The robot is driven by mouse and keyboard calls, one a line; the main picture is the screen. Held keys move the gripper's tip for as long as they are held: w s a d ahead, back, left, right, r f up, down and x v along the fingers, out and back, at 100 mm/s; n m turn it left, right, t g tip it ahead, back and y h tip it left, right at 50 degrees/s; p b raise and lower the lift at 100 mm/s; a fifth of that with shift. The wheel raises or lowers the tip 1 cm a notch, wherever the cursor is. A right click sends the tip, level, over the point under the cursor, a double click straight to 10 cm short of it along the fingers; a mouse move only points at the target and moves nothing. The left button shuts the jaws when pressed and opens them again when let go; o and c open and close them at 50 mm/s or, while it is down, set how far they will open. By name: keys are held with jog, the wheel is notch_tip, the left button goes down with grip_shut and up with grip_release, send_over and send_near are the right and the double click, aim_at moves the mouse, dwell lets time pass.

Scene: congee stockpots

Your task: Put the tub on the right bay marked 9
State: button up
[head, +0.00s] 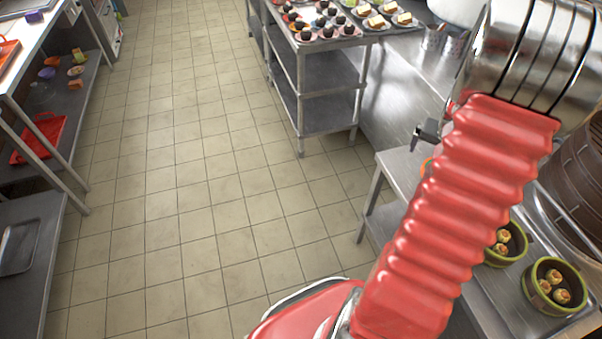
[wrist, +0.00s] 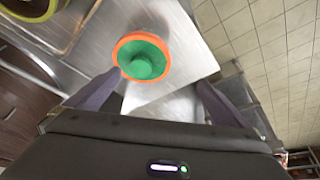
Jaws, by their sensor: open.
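In the wrist view, a round tub-like thing with an orange rim and green middle (wrist: 142,57) sits on the steel counter. I cannot tell for sure that it is the tub. My gripper (wrist: 155,97) is open, with its two dark fingers apart and that thing beyond their tips; nothing is held. In the head view, my gripper (head: 428,136) hangs over the steel counter (head: 400,165) at the right, and only an orange sliver shows beside my arm. A pale flat patch (wrist: 165,100) lies between the fingers. No mark 9 is readable in either view.
Green-rimmed steamer baskets with buns (head: 556,286) stand on the counter at right, near a brown round container (head: 578,170). A steel table (head: 318,50) with desserts is at the back. Shelving (head: 75,100) with a red tray (head: 40,138) stands left. The tiled floor between is clear.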

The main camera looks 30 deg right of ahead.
jog(key=w+a+r+n+t, duration=0.1)
jog(key=w+a+r+n, duration=0.1)
jog(key=a+r, duration=0.5)
jog(key=w+a+r+n+y, duration=0.1)
jog(key=w+a+r+n, duration=0.15)
jog(key=a, duration=0.85)
jog(key=w+a+r+n+t, duration=0.1)
jog(key=w+a+r, duration=0.2)
jog(key=a+r, duration=0.4)
jog(key=s+a+r+n+y, duration=0.1)
jog(key=s+a+n, duration=0.1)
jog(key=a, duration=0.5)
jog(key=s+a+r+n+y, duration=0.1)
jog(key=s+a+n, duration=0.1)
jog(key=s+a, duration=0.3)
jog(key=s+a+r+n+t, duration=0.1)
jog(key=s+a, duration=0.3)
jog(key=a, duration=0.6)
jog(key=shift+s+a+r+n+y, duration=0.15)
jog(key=shift+a+r+n+y, duration=0.2)
jog(key=shift+r+n+y, duration=0.15)
jog(key=shift+c, duration=0.6)
